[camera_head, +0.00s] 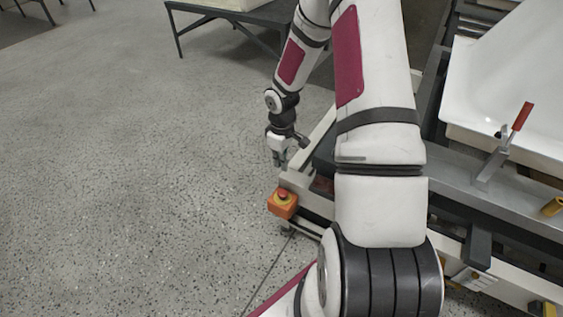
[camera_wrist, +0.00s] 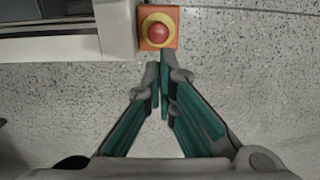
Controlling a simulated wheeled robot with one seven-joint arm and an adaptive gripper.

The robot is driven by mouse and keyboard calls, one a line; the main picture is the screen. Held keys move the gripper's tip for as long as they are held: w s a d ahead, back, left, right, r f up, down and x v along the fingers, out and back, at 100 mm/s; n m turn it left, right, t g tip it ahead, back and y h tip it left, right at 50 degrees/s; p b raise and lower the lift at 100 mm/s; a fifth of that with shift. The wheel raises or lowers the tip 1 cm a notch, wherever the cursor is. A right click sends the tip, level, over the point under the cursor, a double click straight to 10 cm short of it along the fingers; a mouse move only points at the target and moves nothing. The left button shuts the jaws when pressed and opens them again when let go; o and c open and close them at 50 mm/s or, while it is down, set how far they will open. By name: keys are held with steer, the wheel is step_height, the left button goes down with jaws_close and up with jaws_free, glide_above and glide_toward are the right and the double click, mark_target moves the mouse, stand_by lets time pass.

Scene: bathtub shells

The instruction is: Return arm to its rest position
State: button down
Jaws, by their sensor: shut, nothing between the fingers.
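My arm (camera_head: 375,185) is bent, running up from the bottom of the head view and then down toward the floor on the left. My gripper (camera_head: 283,164) hangs pointing down, left of the bench frame and above the red button. In the wrist view, the fingertips of my gripper (camera_wrist: 160,88) are together with nothing between them. They show just below the orange box with the red button (camera_wrist: 159,30).
The orange box (camera_head: 283,204) sits at the bench corner. A white tub shell (camera_head: 500,80) lies on the bench to the right, with a red-handled clamp (camera_head: 508,140) beside it. A dark table (camera_head: 240,14) stands behind. Speckled floor (camera_head: 120,170) at the left is clear.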

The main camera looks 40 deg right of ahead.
steer(key=s+a+r+m+h, duration=0.1)
steer(key=s+a+r, duration=0.2)
steer(key=r, duration=0.6)
steer(key=s+a+r+h, duration=0.1)
steer(key=s+a+r, duration=0.15)
steer(key=r, duration=0.55)
steer(key=s+a+r+m+h, duration=0.15)
steer(key=s+r, duration=0.25)
steer(key=r, duration=0.5)
steer(key=s+a+r+m+y, duration=0.15)
steer(key=s+a+r, duration=0.25)
steer(key=s+a, duration=0.5)
steer(key=s+a+r+y, duration=0.2)
steer(key=s+a+r, duration=0.2)
steer(key=s, duration=0.8)
step_height(320, 180, up, 25)
steer(key=t+p, duration=0.4)
steer(key=p, duration=1.9)
steer(key=shift+w, duration=0.15)
steer(key=shift+d, duration=0.1)
